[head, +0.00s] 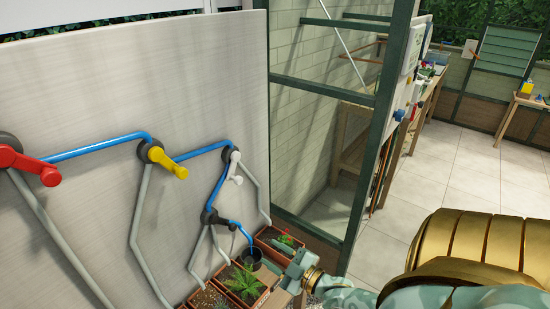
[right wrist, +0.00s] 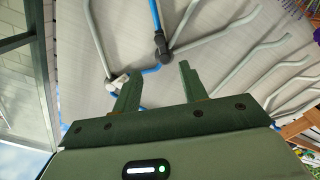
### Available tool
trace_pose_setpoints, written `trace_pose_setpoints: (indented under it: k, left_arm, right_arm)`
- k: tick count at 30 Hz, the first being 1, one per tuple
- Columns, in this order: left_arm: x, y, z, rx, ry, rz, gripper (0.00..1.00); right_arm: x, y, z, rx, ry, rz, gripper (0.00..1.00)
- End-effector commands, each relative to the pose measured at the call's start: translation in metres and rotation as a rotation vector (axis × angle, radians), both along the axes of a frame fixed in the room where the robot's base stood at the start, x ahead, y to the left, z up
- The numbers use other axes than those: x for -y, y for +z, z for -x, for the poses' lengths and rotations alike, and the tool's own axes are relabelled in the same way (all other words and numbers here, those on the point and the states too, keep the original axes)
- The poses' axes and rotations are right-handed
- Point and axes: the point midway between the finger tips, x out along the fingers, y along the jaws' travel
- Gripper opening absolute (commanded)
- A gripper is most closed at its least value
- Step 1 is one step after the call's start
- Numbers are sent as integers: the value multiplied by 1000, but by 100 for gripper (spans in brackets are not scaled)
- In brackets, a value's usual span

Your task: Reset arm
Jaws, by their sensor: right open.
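My left gripper is not in view in either picture.
A pale panel (head: 190,60) carries pipes and red (head: 30,165), yellow (head: 163,160) and white (head: 235,165) handles. A green frame post (head: 385,120) rises behind. The tiled floor (head: 460,160) at right is clear.

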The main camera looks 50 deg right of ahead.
Motion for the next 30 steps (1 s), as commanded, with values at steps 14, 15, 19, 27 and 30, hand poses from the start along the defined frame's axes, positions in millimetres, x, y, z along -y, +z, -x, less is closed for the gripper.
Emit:
trace_pose_setpoints:
  k: [14, 15, 19, 27, 30]
  left_arm:
    - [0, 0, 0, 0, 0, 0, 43]
    - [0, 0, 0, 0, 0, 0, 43]
    - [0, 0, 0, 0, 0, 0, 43]
    - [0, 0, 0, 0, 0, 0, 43]
    - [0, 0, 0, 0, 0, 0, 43]
  right_arm:
    - [-1, -7, 0, -37, 2, -44, 43]
    - [2, -22, 3, -98, -4, -58, 43]
    - [16, -102, 39, -371, -67, -95, 43]
    - [-7, -279, 207, -1035, -296, -189, 43]
    - [-35, -316, 278, -1244, -357, -201, 43]
